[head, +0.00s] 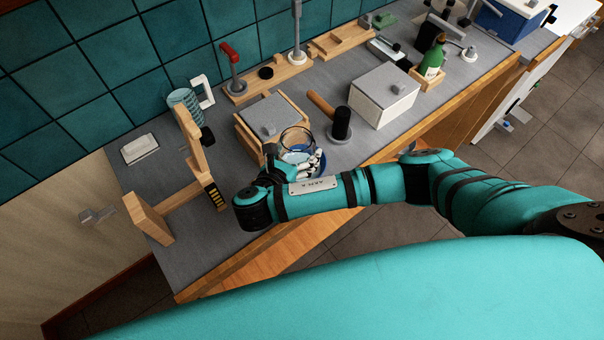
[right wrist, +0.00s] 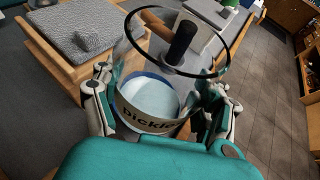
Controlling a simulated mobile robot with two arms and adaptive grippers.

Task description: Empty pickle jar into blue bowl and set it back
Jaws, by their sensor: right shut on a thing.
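The pickle jar (right wrist: 142,118) is clear glass with a dark rim and a cream label reading "Pickle". In the head view the jar (head: 297,137) shows above the counter. My right gripper (right wrist: 158,92) is shut on the jar, one finger on each side; in the head view the gripper (head: 292,160) is partly hidden by its own arm. I see no pickles in the jar. The blue bowl (head: 321,166) is mostly hidden behind the jar and gripper. A blue rim with a pale inside shows through the glass. My left gripper is not in view.
A wooden box with a grey lid (head: 268,115) stands close to the left of the jar. A dark-headed mallet (head: 341,124) and a white box (head: 384,95) are to the right. A wooden stand (head: 190,165) is on the left.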

